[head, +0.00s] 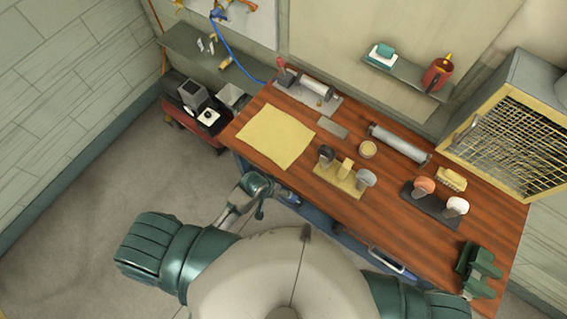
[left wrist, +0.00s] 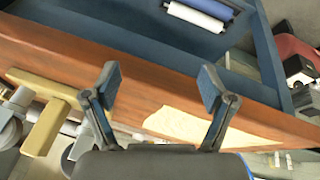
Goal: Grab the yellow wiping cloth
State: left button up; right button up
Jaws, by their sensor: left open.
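The yellow wiping cloth (head: 275,136) lies flat on the left part of the wooden table in the head view. In the left wrist view the cloth (left wrist: 195,125) shows as a pale yellow patch beyond the table edge, partly behind a finger. My left gripper (head: 259,190) is at the table's front edge, below the cloth in the head view. Its two fingers (left wrist: 160,82) are spread apart with nothing between them. It is apart from the cloth. My right gripper cannot be made out in the head view.
The wooden table (head: 405,220) holds a yellow stand (head: 340,182) with tools right of the cloth, a grey roller (head: 399,144), a dark tool stand (head: 430,203) and a green vise-like block (head: 480,270). A blue drawer frame (left wrist: 130,22) runs along the table's front.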

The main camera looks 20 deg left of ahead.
pick_arm(q)
jog(key=shift+n+g+h, duration=0.4)
jog(key=shift+n+g, duration=0.2)
jog(key=shift+g, duration=0.2)
jog(key=w+d+r, duration=0.6)
jog(key=shift+d+r, duration=0.1)
jog(key=shift+d, duration=0.05)
notch_tip(320, 180, up, 2)
jog(key=w+a+n+g+y, duration=0.1)
jog(key=w+a+n+y, duration=0.1)
jog(key=n+y, duration=0.2)
jog(key=n, duration=0.1)
send_near(284, 166)
jog(key=shift+g, duration=0.4)
jog(key=f+b, duration=0.1)
jog(key=b, duration=0.1)
jog(key=f+b, duration=0.2)
jog(key=b, duration=0.1)
jog(key=f+b, duration=0.2)
jog(key=b, duration=0.1)
jog(key=shift+w+a+f, duration=0.2)
jog(key=shift+w+a, duration=0.05)
jog(key=shift+w, duration=0.1)
jog(key=shift+f, duration=1)
pick_arm(e)
notch_tip(284, 166, down, 8)
jog(key=shift+w+d+r, duration=0.15)
jog(key=shift+w+r, duration=0.1)
jog(key=shift+w, duration=0.05)
